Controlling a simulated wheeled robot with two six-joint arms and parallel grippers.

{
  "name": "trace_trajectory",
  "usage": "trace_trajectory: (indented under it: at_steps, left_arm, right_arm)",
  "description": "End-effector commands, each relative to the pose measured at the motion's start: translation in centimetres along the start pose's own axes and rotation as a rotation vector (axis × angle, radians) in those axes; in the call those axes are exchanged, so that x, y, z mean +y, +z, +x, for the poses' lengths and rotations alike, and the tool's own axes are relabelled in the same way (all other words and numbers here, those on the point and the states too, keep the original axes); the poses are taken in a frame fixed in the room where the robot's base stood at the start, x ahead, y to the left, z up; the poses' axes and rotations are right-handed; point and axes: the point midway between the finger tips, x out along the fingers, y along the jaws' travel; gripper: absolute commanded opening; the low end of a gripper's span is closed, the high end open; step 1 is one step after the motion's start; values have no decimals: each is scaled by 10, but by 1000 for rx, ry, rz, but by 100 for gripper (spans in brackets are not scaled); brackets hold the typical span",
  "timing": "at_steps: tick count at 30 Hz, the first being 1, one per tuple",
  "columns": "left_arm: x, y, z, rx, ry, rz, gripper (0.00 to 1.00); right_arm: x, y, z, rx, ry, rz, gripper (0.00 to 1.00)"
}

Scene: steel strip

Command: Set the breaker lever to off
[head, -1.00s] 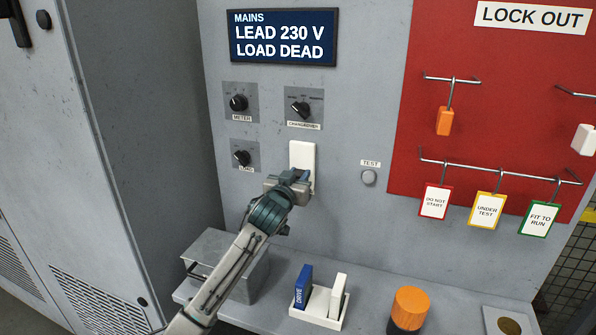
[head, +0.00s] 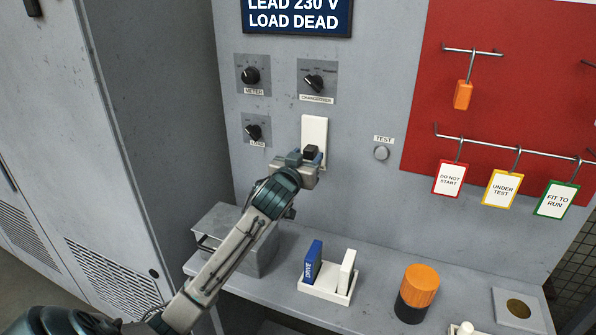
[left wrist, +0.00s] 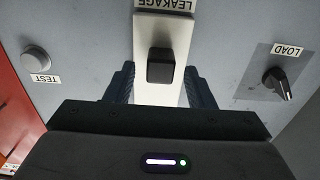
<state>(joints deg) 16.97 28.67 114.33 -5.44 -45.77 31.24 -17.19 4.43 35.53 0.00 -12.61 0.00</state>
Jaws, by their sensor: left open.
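The breaker is a tall white plate (head: 314,131) on the grey panel, right of the LOAD knob. Its black lever (head: 311,152) sticks out of the lower part of the plate. In the left wrist view the plate hangs upside down, marked LEAKAGE, with the blocky black lever (left wrist: 160,66) in its middle. My left gripper (head: 306,167) is at the plate's lower end. In the left wrist view its jaws (left wrist: 160,82) are open, one finger on each side of the plate, with the lever between them in the picture. I cannot tell whether they touch it. My right gripper is out of view.
The LOAD knob (head: 253,132) is left of the plate and the TEST button (head: 381,153) right. Below, a shelf holds a metal box (head: 240,243), a white tray (head: 327,292) with two upright blocks, and an orange-topped cylinder (head: 420,284). Tags hang on the red board (head: 415,100).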

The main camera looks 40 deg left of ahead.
Motion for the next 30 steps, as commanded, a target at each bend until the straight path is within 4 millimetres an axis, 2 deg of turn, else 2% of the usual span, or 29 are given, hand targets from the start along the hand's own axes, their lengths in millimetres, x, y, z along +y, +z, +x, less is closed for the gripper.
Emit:
trace_trajectory:
  at_steps: [1,6,12,18,30]
  left_arm:
    - [0,4,-11,2,1,5,49]
    - [0,4,-45,1,1,4,49]
    - [0,3,-71,-1,0,3,49]
    - [0,1,-79,-2,0,0,49]
    - [0,1,-78,-1,0,0,49]
  right_arm:
    - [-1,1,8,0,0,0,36]
    - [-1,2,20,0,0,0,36]
    - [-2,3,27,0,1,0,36]
    - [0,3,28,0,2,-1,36]
    - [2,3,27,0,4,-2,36]
